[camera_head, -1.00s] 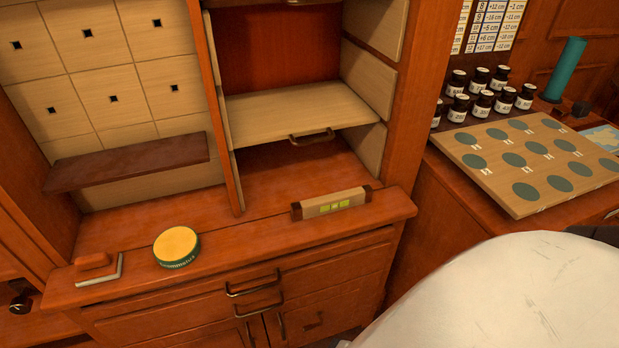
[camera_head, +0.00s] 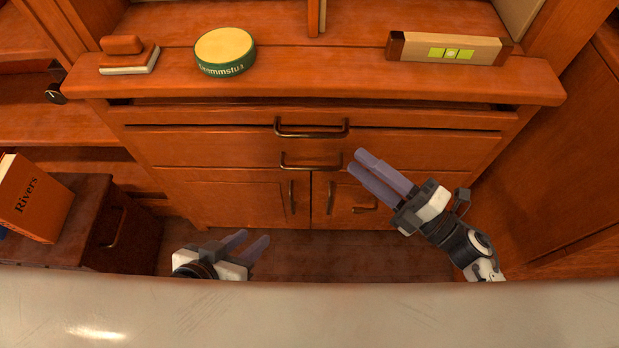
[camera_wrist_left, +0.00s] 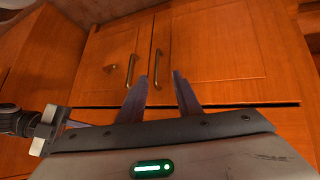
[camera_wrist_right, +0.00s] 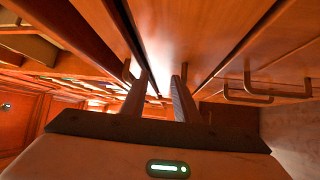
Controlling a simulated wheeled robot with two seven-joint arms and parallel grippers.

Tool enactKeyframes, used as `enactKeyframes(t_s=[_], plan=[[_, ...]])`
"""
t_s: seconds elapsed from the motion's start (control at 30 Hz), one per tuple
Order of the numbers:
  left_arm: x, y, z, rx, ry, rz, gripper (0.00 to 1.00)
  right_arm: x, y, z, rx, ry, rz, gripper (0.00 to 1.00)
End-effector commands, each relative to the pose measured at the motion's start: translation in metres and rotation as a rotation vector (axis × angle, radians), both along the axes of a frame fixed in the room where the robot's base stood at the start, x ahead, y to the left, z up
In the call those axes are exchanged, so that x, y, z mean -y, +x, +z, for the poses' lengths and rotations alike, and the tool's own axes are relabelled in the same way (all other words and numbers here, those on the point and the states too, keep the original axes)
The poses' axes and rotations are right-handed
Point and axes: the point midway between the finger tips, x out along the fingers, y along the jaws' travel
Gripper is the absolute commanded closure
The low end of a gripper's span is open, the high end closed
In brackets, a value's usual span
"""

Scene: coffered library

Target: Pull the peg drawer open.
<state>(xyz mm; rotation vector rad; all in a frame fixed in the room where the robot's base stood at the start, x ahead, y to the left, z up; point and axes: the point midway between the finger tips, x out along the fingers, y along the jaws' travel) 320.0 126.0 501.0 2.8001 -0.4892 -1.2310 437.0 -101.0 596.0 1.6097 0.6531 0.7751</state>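In the head view a wooden cabinet has two shallow drawers, both looking shut. The upper handle (camera_head: 311,130) is a dark bar, and the lower handle (camera_head: 311,165) is below it. No label shows which is the peg drawer. My right gripper (camera_head: 358,163) points up and left, just right of the lower handle in the picture, empty. In the right wrist view its fingers (camera_wrist_right: 163,80) are apart, with one handle (camera_wrist_right: 128,72) left of them and another (camera_wrist_right: 247,78) to the right. My left gripper (camera_head: 253,238) is open and empty, low before the cabinet doors (camera_wrist_left: 205,55).
On the ledge above stand a green and yellow round tin (camera_head: 224,50), a small block on a pad (camera_head: 128,55) and a level-like bar (camera_head: 450,48). Door handles (camera_head: 291,197) sit below the drawers. A book (camera_head: 35,198) is at left. A pale surface (camera_head: 310,310) fills the front.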

Motion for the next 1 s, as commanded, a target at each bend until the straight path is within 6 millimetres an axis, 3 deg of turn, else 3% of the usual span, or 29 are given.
enactKeyframes(t_s=[0.03, 0.27, 0.47, 0.8, 1.0], plan=[[0.002, 0.001, -0.016, 0.001, -0.005, -0.006, 0.69, -0.005, -0.004, -0.022, 0.065, -0.057, 0.07, 0.72], [0.007, 0.001, -0.021, -0.005, -0.015, -0.02, 0.69, -0.016, -0.023, -0.045, 0.2, -0.186, 0.249, 0.72], [0.008, 0.001, -0.021, -0.01, -0.015, -0.026, 0.69, -0.036, -0.018, -0.043, 0.211, -0.192, 0.266, 0.72], [0.012, 0.002, -0.025, -0.027, -0.012, -0.048, 0.69, -0.092, 0.005, -0.038, 0.209, -0.19, 0.264, 0.72], [0.014, 0.003, -0.026, -0.034, -0.011, -0.057, 0.69, -0.109, 0.012, -0.037, 0.208, -0.192, 0.264, 0.72]])
